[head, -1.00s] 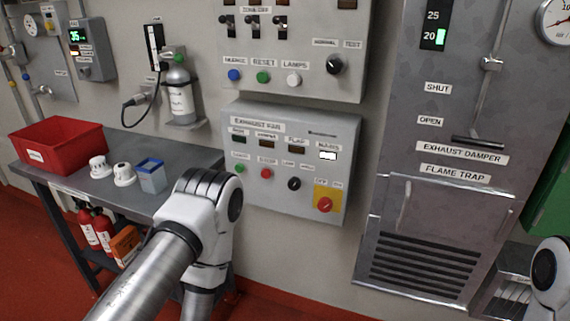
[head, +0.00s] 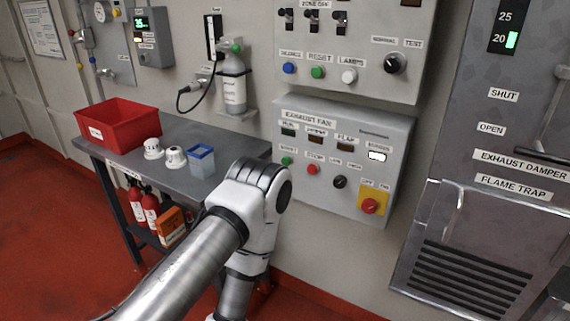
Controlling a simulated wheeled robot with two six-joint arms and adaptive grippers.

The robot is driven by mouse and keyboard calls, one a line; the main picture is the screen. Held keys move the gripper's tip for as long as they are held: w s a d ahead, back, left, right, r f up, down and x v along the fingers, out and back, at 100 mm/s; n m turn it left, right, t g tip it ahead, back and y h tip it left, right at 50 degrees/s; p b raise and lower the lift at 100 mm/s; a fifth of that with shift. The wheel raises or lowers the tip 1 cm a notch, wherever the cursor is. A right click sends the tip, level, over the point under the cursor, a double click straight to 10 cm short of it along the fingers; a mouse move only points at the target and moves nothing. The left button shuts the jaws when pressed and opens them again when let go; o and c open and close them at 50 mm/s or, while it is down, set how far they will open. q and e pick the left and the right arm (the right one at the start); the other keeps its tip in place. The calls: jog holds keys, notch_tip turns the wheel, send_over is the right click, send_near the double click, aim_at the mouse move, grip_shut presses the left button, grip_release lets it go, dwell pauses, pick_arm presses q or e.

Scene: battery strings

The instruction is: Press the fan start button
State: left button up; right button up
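The exhaust fan panel (head: 299,196) is a grey box on the wall in the middle of the head view. Its green start button (head: 287,161) is at the left of the lower row, just above my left arm's white joint. A red stop button (head: 312,169) and a black selector knob (head: 339,181) are to its right. A red knob (head: 369,206) on a yellow plate is at the lower right. My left arm comes in from the bottom left and bends down in front of the panel's lower left. Neither gripper is in view.
A grey bench (head: 190,131) at the left carries a red bin (head: 118,128), two white detectors and a blue-rimmed box (head: 201,162). A gas cylinder (head: 233,85) hangs above it. An alarm panel (head: 350,84) is above the fan panel, and a damper cabinet (head: 445,150) is to its right.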

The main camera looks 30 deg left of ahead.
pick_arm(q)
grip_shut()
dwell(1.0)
